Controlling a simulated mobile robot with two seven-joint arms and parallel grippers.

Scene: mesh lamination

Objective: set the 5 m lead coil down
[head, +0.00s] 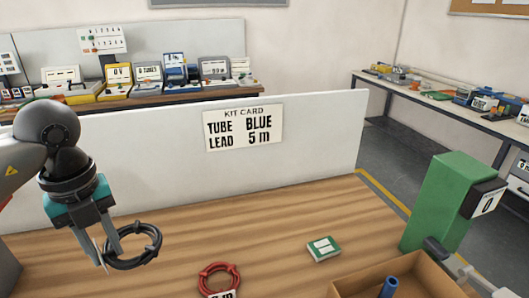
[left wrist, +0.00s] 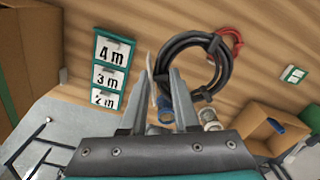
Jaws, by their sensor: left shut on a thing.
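My left gripper (head: 109,260) is shut on a black lead coil (head: 147,257), with the coil's ring reaching out to the right of the fingers. The coil appears above the wooden bench top; the exact gap is hard to tell. In the left wrist view the black coil (left wrist: 216,75) sits at the fingertips, and a thin white tag (left wrist: 152,92) shows nearly edge-on, its text unreadable. The kit card (head: 243,128) on the white panel reads TUBE BLUE, LEAD 5 m. My right gripper is not in view.
A red coil (head: 203,275) lies to the right of the black one. Further right are a small green-and-white box (head: 323,249) and an open cardboard box (head: 350,287) with a blue tube (head: 388,287) inside. A green post (head: 440,200) stands behind it. Length labels (left wrist: 108,75) show in the wrist view.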

